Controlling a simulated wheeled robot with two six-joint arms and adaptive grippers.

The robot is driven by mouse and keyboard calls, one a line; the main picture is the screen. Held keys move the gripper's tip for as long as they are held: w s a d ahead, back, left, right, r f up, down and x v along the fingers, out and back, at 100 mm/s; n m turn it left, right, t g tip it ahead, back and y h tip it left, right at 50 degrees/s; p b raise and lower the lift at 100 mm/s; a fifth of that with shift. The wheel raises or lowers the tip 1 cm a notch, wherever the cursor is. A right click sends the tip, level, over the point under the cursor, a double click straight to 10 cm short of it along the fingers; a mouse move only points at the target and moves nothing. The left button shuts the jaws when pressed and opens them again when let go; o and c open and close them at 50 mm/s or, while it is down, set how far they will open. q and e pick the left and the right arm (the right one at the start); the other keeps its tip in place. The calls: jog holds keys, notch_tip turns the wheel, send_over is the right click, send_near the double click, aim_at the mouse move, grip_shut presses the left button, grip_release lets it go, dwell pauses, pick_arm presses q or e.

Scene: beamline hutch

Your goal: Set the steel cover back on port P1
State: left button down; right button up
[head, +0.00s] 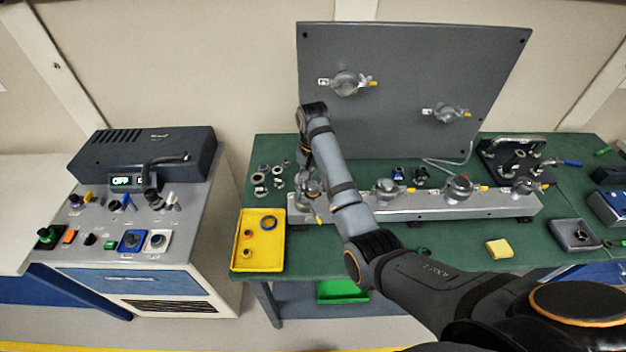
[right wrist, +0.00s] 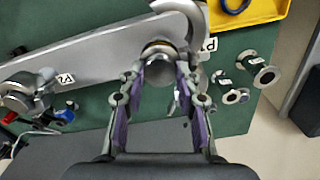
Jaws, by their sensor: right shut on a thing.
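My right gripper (right wrist: 163,70) is shut on the steel cover (right wrist: 158,74), a grey round piece between its purple-padded fingers. The cover is at port P1, on the end of the grey rail (right wrist: 100,63), beside the P1 label (right wrist: 208,46). A brownish ring (right wrist: 157,46) shows at the cover's far edge; whether the cover touches the port is hidden. An opened clamp (right wrist: 195,12) hangs around the port's side. In the head view my right gripper (head: 307,176) reaches down at the left end of the rail (head: 440,206). My left gripper is not in view.
A yellow tray (head: 245,256) with rings lies left of the rail. Loose steel fittings (head: 260,180) stand behind it. Clamped ports (head: 388,188) continue along the rail. An upright grey panel (head: 400,65) stands behind. A yellow block (head: 498,249) lies at the front right.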

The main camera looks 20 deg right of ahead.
jog(key=o, duration=1.2)
jog(key=shift+o, duration=0.2)
